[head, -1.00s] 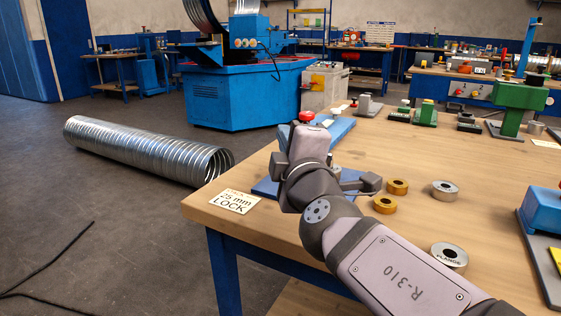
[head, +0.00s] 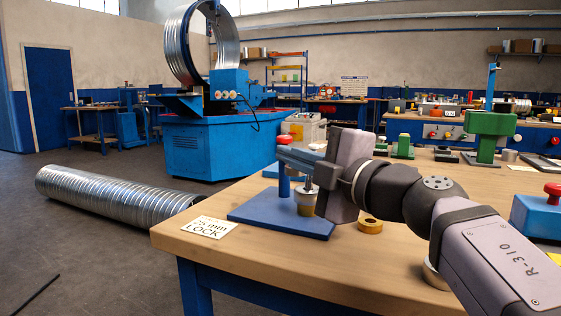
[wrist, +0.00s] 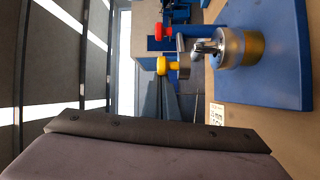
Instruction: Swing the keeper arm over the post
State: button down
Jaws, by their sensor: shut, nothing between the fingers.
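The blue base plate (head: 265,217) lies near the table's left corner. A blue pivot column (head: 284,182) with a red knob (head: 284,140) stands on it. The blue-grey keeper arm (head: 301,158) reaches from under the knob toward my gripper. A thin upright post (head: 309,181) rises from a silver and gold ring stack (head: 307,199). The stack also shows in the wrist view (wrist: 240,47), sideways. I cannot tell whether the keeper arm lies squarely over the post. My gripper (head: 345,178) is shut and empty, just right of the post. Its fingertips are hidden.
A "25 mm LOCK" card (head: 208,227) lies left of the plate. A blue box with a red button (head: 545,212) is at the right.

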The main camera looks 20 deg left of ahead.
jog(key=shift+w+d+r+n+g+y+p, duration=0.1)
jog(key=shift+w+d+n+g+y+p, duration=0.25)
jog(key=shift+d, duration=0.3)
jog(key=shift+w+d+n+g+y+p, duration=0.15)
jog(key=shift+w+d+g+p, duration=0.25)
jog(key=shift+d+p, duration=0.2)
jog(key=s+d+p, duration=0.2)
jog(key=s+d, duration=0.4)
jog(key=d, duration=0.1)
jog(key=shift+d, duration=0.25)
dwell(0.4)
